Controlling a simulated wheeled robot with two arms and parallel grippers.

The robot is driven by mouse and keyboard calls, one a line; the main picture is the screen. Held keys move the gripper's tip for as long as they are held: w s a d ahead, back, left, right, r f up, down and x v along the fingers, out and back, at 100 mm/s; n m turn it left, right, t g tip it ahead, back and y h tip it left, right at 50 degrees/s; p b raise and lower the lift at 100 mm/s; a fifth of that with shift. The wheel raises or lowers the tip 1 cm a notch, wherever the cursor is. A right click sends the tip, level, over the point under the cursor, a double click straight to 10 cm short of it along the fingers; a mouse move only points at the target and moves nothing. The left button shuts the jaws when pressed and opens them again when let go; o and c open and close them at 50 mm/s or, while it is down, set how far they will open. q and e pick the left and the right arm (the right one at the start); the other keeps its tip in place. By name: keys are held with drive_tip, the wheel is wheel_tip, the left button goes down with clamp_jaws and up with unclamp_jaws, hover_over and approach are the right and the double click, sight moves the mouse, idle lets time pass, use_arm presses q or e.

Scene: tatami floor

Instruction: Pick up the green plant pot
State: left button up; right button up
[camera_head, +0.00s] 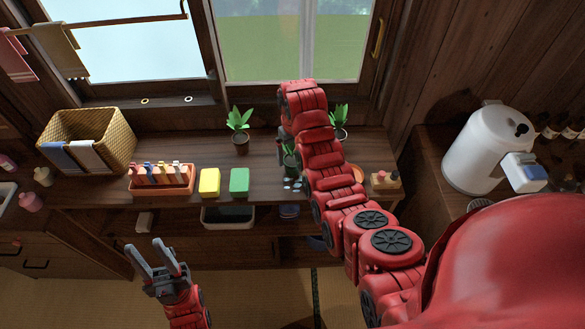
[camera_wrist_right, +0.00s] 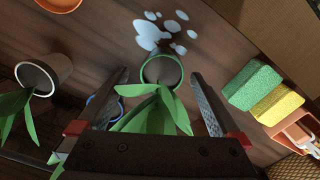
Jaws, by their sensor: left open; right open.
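The green plant pot (camera_wrist_right: 162,70) has a green rim and long green leaves. In the right wrist view it stands between the two open fingers of my right gripper (camera_wrist_right: 160,78), with a gap visible on each side. In the head view, a small potted plant (camera_head: 291,165) shows just left of my right arm, which hides much of the gripper and part of the plant. My left gripper (camera_head: 144,245) is open and empty, low at the left, in front of the counter and away from the plants.
Other plants stand at the back: a dark pot (camera_head: 240,144) on the left and another plant (camera_head: 340,116) behind my arm.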

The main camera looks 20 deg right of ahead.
sight(293, 160)
drive_tip(key=shift+f+p, duration=0.2)
drive_tip(key=shift+p, duration=0.2)
drive_tip(key=f, duration=0.1)
drive_tip(key=f+p, duration=0.1)
drive_tip(key=f, duration=0.1)
drive_tip(key=shift+w+a+p, duration=0.15)
drive_tip(key=shift+a+p, duration=0.05)
drive_tip(key=shift+p, duration=0.1)
drive_tip(key=shift+f, duration=0.75)
drive_tip(key=c, duration=1.5)
